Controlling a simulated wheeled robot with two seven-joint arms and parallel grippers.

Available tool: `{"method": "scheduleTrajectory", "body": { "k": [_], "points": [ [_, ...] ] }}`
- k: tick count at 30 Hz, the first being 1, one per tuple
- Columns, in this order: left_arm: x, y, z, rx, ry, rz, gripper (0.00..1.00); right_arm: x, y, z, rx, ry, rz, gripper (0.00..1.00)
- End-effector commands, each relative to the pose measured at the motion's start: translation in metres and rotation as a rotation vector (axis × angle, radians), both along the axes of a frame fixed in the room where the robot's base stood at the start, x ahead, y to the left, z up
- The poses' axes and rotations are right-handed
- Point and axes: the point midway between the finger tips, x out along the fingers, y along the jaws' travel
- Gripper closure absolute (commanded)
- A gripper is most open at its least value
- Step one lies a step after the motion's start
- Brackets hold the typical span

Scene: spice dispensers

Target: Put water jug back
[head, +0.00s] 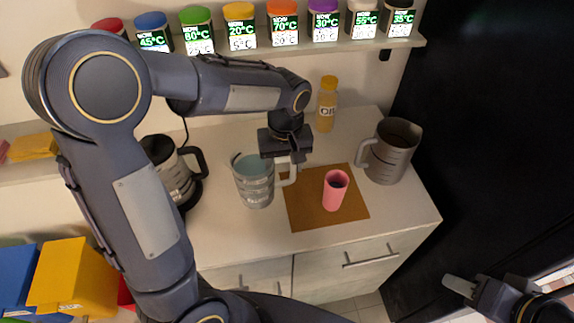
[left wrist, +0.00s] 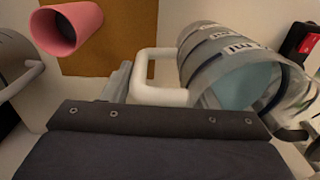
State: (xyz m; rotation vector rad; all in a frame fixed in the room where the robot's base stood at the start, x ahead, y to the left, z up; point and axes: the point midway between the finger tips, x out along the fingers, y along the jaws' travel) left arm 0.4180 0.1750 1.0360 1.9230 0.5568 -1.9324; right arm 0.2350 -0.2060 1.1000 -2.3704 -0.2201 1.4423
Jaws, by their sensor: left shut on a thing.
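The water jug (head: 253,183) is clear with grey bands and pale blue water inside. It stands upright left of the brown mat, its white handle pointing right. My left gripper (head: 291,163) is shut on that handle from above. In the left wrist view the jug (left wrist: 232,62) fills the upper right and its white handle (left wrist: 158,72) meets the gripper. I cannot tell whether the jug's base touches the counter. My right gripper (head: 460,286) is at the lower right, far from the jug; its opening is unclear.
A pink cup (head: 335,190) stands on the brown mat (head: 302,214). A grey jug (head: 392,150) is at right, a dark kettle (head: 167,168) close left of the water jug. An orange bottle (head: 327,104) stands behind. A shelf (head: 330,47) of spice dispensers runs above.

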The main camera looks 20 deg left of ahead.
Motion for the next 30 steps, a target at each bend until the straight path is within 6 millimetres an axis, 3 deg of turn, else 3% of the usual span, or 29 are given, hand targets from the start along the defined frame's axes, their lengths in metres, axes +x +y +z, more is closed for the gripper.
{"method": "scheduleTrajectory", "body": {
  "k": [12, 18, 30],
  "points": [
    [0.023, 0.013, -0.030, 0.001, 0.001, 0.000, 1.00, 0.000, 0.000, 0.008, 0.000, 0.000, 0.000, 0.62],
    [0.022, 0.012, -0.055, 0.000, 0.000, -0.001, 1.00, 0.000, 0.000, 0.010, 0.000, 0.000, 0.000, 0.62],
    [0.023, 0.012, -0.061, -0.001, -0.003, -0.001, 1.00, 0.000, 0.000, 0.008, 0.000, 0.000, 0.000, 0.62]
  ]
}}
